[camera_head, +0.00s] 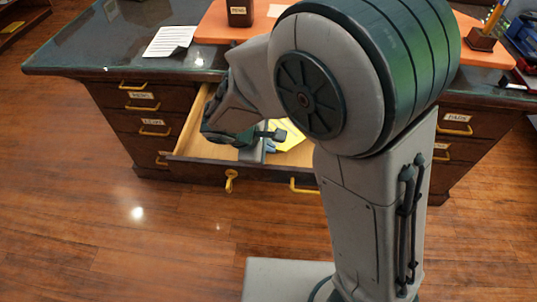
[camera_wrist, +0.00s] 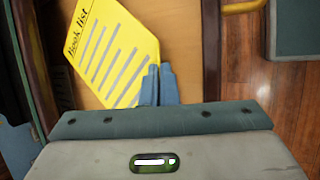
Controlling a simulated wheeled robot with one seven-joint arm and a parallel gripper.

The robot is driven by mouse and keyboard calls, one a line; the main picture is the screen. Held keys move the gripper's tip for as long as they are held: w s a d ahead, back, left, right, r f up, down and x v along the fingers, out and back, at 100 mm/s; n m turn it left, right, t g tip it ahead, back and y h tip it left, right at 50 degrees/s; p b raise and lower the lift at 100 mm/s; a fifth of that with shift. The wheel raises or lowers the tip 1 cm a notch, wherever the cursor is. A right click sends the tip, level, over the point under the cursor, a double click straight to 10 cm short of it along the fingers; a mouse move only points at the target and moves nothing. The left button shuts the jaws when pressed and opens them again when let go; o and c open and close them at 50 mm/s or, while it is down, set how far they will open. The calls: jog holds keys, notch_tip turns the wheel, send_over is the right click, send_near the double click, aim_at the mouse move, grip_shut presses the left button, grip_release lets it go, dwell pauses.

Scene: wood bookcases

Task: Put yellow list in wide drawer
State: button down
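The yellow list (camera_wrist: 112,55) is a flat sheet headed "Book list" with grey lines. In the wrist view it lies over the bare wooden bottom of the open wide drawer (camera_wrist: 190,60), inside its walls. The drawer (camera_head: 205,150) is pulled out below the desk top in the head view. The list (camera_head: 290,134) shows there as a yellow patch, partly hidden by my arm. My gripper (camera_wrist: 159,85) has its blue fingers close together at the list's lower right edge and looks shut on it. Whether the list touches the drawer bottom is unclear.
The dark desk top (camera_head: 90,50) carries a white paper (camera_head: 170,41), an orange mat (camera_head: 220,30) and a brown holder (camera_head: 240,13). Labelled drawers stand closed at left (camera_head: 140,100) and right (camera_head: 455,125). Wooden floor (camera_head: 80,210) is clear in front.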

jog(key=shift+f+b, duration=0.4)
jog(key=shift+f, duration=1.3)
jog(key=shift+f, duration=0.25)
jog(key=c, duration=2)
grip_release()
jog(key=shift+r, duration=0.15)
